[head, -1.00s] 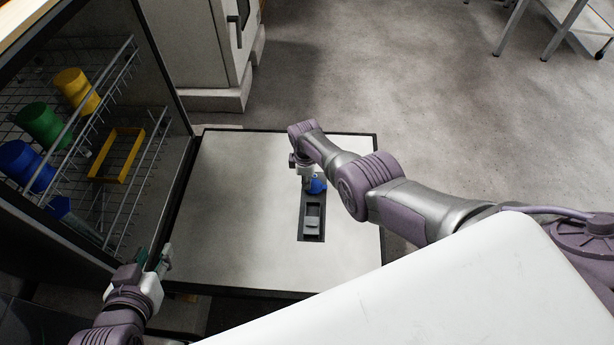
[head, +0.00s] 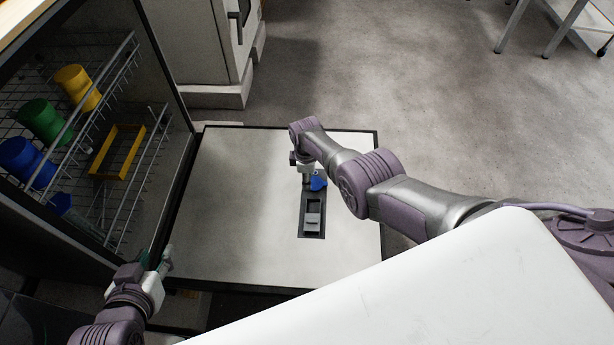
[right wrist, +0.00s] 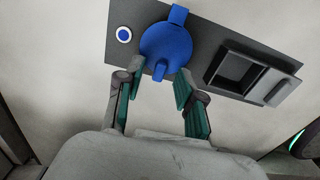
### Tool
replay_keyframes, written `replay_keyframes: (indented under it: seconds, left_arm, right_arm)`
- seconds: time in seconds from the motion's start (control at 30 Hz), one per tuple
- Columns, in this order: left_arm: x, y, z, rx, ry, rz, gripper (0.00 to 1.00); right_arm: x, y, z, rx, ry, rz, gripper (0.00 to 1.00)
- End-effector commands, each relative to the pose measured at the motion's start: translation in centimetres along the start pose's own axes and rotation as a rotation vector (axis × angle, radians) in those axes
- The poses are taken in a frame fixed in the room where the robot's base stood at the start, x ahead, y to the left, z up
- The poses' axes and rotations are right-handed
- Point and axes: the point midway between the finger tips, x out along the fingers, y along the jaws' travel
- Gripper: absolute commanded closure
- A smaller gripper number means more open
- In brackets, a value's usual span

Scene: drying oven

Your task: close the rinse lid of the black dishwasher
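The dishwasher door (head: 240,220) lies folded down flat, with a dark dispenser panel (head: 311,228) set in it. The blue round rinse lid (head: 319,184) is on this panel, and it also shows in the right wrist view (right wrist: 166,45) with a strap at its top and a small tab at its lower edge. I cannot tell how far it is tilted. My right gripper (right wrist: 159,70) is open, its fingertips on either side of the tab; contact is unclear. My left gripper (head: 157,260) is open and empty, near the door's left front corner.
The dispenser's grey slider and open recess (right wrist: 245,72) lie beside the lid. A wire rack (head: 125,195) with coloured cups and a yellow frame (head: 118,150) is inside the dishwasher at left. A white cabinet (head: 195,45) stands behind.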

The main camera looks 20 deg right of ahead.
Motion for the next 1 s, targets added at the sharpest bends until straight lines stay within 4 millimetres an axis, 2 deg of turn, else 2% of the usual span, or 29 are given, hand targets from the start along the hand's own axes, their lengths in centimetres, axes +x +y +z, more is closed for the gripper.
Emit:
replay_keyframes:
  seconds: [0.23,0.47,0.8,1.0]
  left_arm:
    - [0.0,0.1,0.0,0.0,0.0,0.001,0.62]
    - [0.0,0.0,0.0,0.0,0.0,0.001,0.62]
    - [0.0,0.0,0.0,0.0,0.0,0.001,0.62]
    - [0.0,0.0,0.0,0.0,0.0,0.001,0.62]
  right_arm:
    - [-0.7,0.1,0.0,0.001,0.0,0.001,0.62]
    - [-2.9,0.1,0.0,0.0,0.001,0.003,0.62]
    - [-9.0,0.1,0.0,-0.001,0.002,0.004,0.62]
    - [-11.4,0.1,0.0,0.001,0.0,0.002,0.62]
